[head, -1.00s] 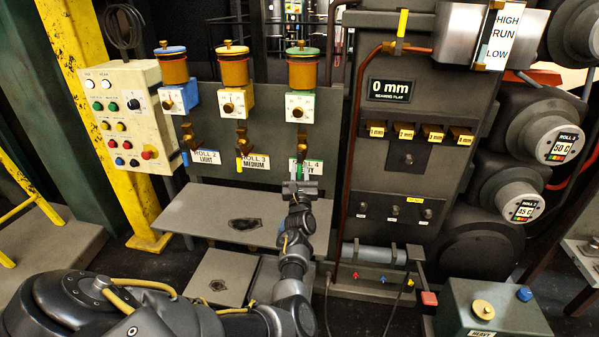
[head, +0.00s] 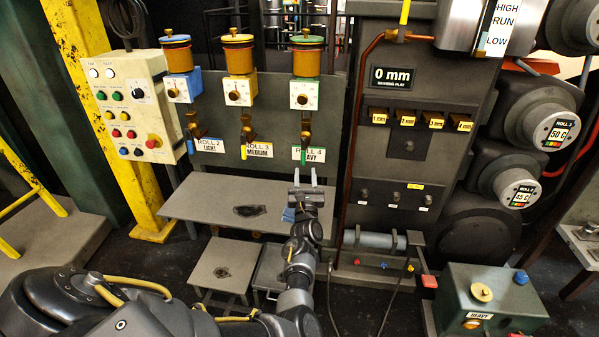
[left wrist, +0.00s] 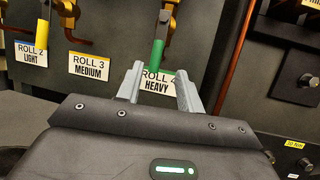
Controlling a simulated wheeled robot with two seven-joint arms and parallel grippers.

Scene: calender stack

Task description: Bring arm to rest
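My left arm comes in from the lower left in the head view and reaches up over the grey shelf. My left gripper (head: 305,178) is open and empty, with its two pale fingers pointing up, just below the Roll 4 HEAVY label (head: 309,156). In the left wrist view the open fingers (left wrist: 160,88) stand apart in front of that label and the green-tipped spout (left wrist: 158,53). No gap between fingers and panel can be judged. My right gripper is not in view.
Three lubricator cups with blue, yellow and green (head: 306,60) tops hang above the panel. A grey shelf (head: 200,200) and lower stools (head: 222,268) lie around my arm. A pipe (head: 375,240) and a green box (head: 490,300) stand to the right.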

